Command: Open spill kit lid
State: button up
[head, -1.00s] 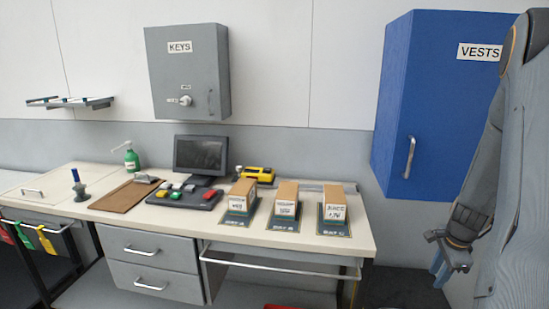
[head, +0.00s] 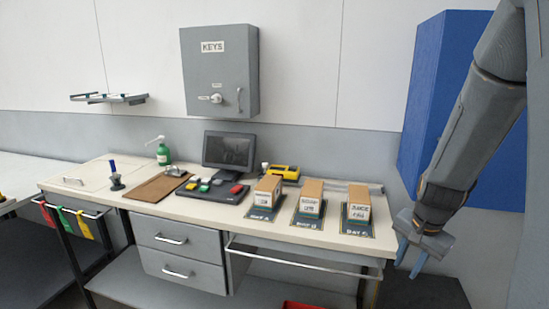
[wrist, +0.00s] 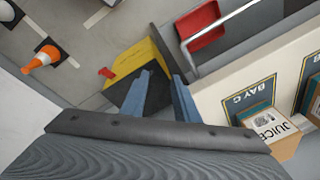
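A yellow box (wrist: 148,57) with a dark part shows below my gripper in the wrist view; it looks like the spill kit, but no label is readable. A small red piece (wrist: 107,73) shows at its left side. In the head view a dark box top (head: 432,292) stands on the floor past the right end of the bench, probably the same thing. My gripper (head: 410,262) points down above and left of it, near the bench's right end. In the wrist view my gripper (wrist: 161,82) has its blue fingers apart, with nothing held.
The bench (head: 205,215) carries parcels, a monitor (head: 229,150) and a keypad. Its front rail (head: 300,262) is close to my gripper. A blue cabinet (head: 445,110) is on the wall behind my arm. A red tray (wrist: 203,30) lies below the bench.

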jog(key=s+a+r+n, duration=0.3)
jog(key=s+a+n, duration=0.25)
jog(key=a, duration=0.35)
jog(key=s+a+r+n, duration=0.35)
jog(key=a+n, duration=0.25)
jog(key=a, duration=0.3)
notch_tip(320, 180, down, 12)
jog(key=s+g+b, duration=0.2)
jog(key=b, duration=0.8)
jog(key=shift+s+f, duration=0.1)
jog(key=shift+s, duration=0.05)
